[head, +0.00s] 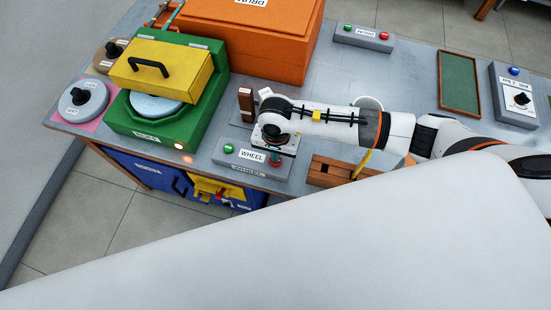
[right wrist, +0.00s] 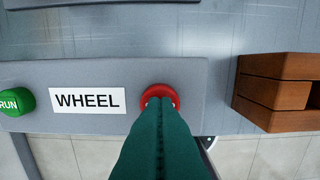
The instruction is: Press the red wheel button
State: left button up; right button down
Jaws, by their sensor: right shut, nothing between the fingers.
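The red wheel button (right wrist: 160,96) sits at the right end of a grey control box (right wrist: 190,72) labelled WHEEL. In the head view the red button (head: 276,164) shows just under my right gripper (head: 275,157). My right gripper also shows in the right wrist view (right wrist: 158,115), as dark green fingers shut together with nothing between them. Its tips overlap the red button in that view; I cannot tell whether they touch it or hover just above. A green RUN button (right wrist: 10,102) is at the box's left end. My left gripper is not in view.
A wooden block (right wrist: 275,92) stands right of the control box. A green machine with a yellow lid (head: 165,65) stands left, and an orange drum box (head: 260,40) behind. The grey table (head: 420,60) has free room at the back right.

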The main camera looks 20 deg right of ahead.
jog(key=shift+f, duration=0.15)
jog(key=shift+f+b, duration=0.3)
jog(key=shift+b, duration=0.3)
jog(key=shift+r, duration=0.1)
jog(key=shift+r+p, duration=1.8)
jog(key=shift+r, duration=1)
